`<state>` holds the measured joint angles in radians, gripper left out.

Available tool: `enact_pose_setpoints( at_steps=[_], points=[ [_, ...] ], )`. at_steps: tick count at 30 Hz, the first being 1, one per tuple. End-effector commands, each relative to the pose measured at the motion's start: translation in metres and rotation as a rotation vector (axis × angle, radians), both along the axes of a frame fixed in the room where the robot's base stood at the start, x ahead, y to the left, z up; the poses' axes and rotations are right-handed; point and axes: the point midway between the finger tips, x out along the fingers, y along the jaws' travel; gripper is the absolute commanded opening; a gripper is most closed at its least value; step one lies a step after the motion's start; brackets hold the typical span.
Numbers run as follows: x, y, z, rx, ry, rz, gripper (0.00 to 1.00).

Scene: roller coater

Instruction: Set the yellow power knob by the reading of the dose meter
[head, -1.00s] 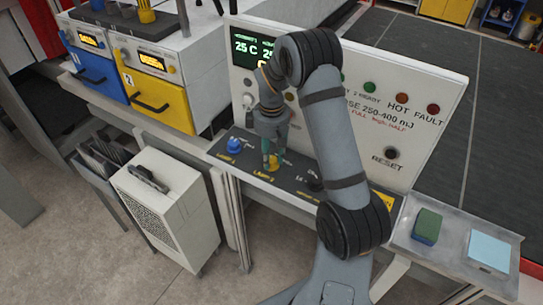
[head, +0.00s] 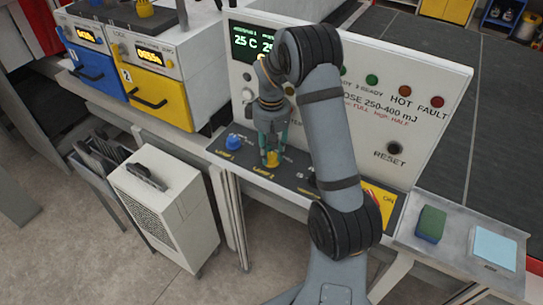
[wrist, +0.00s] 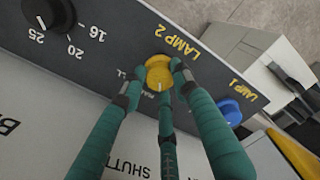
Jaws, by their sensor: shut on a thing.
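The yellow power knob (head: 273,159), by the LAMP 2 label, sits on the dark control ledge. It also shows in the wrist view (wrist: 158,72), with a white mark toward the bottom of that picture. My three-fingered gripper (head: 270,153) is shut on the knob, its green fingers around it; the wrist view shows the fingertips (wrist: 157,80) at its sides. Small lettering beside the knob is partly covered. The panel's green display (head: 251,43) starts with "25 C"; my arm hides its right part. The yellow unit's amber display (head: 150,57) has digits I cannot read surely.
A blue knob (head: 234,141) by LAMP 1 stands close to the left. A black numbered dial (wrist: 47,12) is on the other side. The white panel (head: 420,120) rises behind and reads "250-400 mJ". A metal tray (head: 455,250) holds a green-blue block.

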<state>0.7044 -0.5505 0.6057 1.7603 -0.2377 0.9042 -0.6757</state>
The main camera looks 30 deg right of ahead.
Motion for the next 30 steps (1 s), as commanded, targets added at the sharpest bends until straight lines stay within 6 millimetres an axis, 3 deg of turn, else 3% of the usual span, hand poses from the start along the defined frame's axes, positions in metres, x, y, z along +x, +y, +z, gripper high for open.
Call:
enact_pose_setpoints(
  at_steps=[15,30],
  points=[
    [0.0009,0.0002,-0.0019,0.000,-0.003,-0.396,0.04],
    [0.0002,-0.0002,0.0001,-0.001,0.000,-0.524,0.04]
  ],
)
